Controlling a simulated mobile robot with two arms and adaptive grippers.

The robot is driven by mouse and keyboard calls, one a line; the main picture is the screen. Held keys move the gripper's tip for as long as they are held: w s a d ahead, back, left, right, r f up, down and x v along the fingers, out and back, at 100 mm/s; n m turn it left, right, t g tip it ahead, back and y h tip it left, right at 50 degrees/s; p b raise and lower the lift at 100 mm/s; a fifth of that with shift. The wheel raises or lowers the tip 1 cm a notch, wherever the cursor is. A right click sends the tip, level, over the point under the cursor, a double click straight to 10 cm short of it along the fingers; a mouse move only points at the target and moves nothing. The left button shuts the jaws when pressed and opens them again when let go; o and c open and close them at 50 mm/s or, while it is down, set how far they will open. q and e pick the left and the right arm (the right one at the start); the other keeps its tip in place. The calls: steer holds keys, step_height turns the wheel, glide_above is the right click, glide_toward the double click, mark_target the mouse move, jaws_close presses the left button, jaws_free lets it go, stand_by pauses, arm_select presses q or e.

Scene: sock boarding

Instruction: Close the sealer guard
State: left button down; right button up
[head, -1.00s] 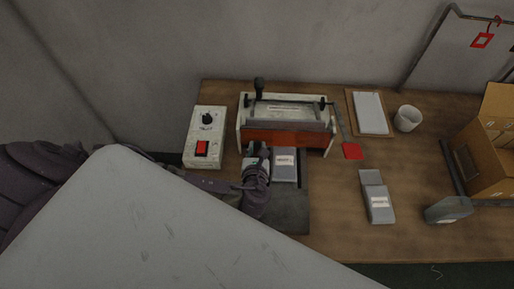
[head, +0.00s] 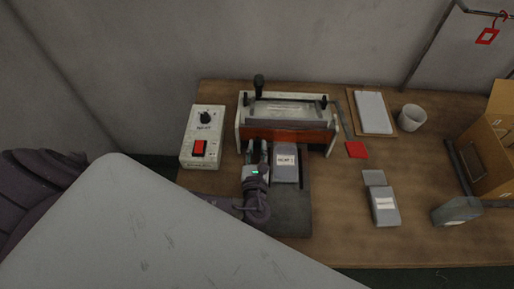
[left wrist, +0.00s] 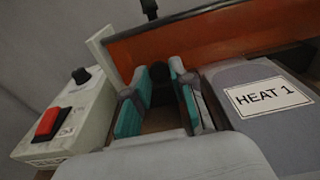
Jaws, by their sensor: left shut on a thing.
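The sealer (head: 286,106) stands on the table with its orange guard (head: 288,134) across the front. The guard also shows as a wide orange panel in the left wrist view (left wrist: 215,38). My left gripper (head: 257,146) is at the guard's lower left edge, beside a grey pouch (head: 285,165) labelled HEAT 1. In the left wrist view its teal-padded fingers (left wrist: 160,95) are on either side of a small dark knob (left wrist: 159,73) in front of the guard. The gripper is shut on this knob; the contact itself is hard to see. My right gripper is out of view.
A control box (head: 202,136) with a red switch stands left of the sealer. A red tag (head: 356,149), clipboard (head: 373,112), cup (head: 411,117), grey pouches (head: 384,204) and a cardboard box (head: 490,150) are to the right.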

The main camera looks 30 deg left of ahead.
arm_select(q)
steer(key=c, duration=1)
jaws_free()
steer(key=v, duration=1.2)
steer(key=shift+f, duration=0.15)
